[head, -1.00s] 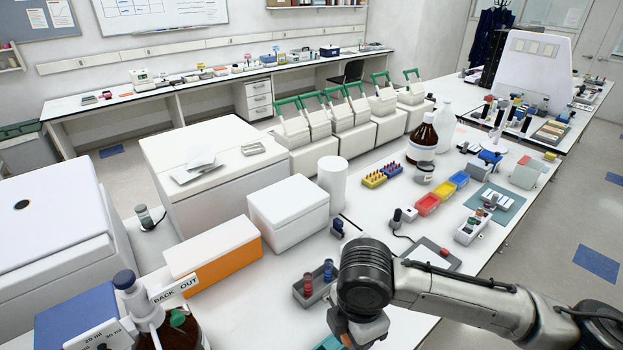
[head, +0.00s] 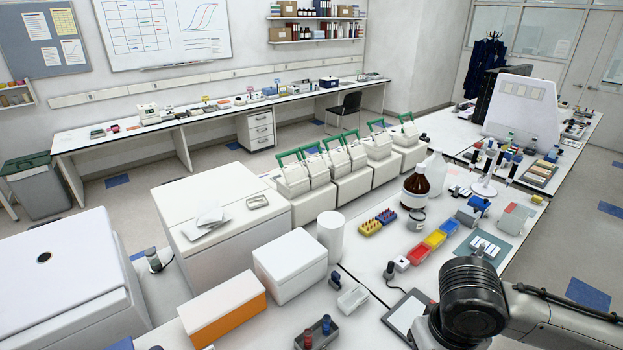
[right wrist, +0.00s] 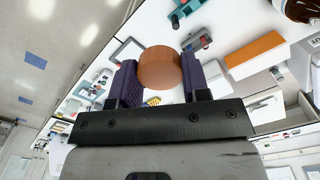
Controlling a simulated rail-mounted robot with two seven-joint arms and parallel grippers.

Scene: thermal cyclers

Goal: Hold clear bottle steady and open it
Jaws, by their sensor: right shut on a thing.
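My right gripper (right wrist: 158,80) shows in the right wrist view, its two purple-padded fingers shut on a round orange-brown piece (right wrist: 158,68). That piece looks like a bottle cap seen face-on; whether a bottle is attached behind it cannot be told. In the head view only my right arm shows at the lower right, and its fingers are out of frame. My left gripper is in neither view. I cannot pick out a clear bottle with certainty. A brown bottle (head: 414,190) with a white label and a whitish jug (head: 436,168) stand on the bench.
A white box (head: 290,268), an orange-and-white box (head: 222,310) and a white cylinder (head: 330,235) stand left of my right arm. A grey rack (head: 318,335) with red and blue pieces is near the front. Red, yellow and blue bins (head: 434,239) lie behind the arm.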

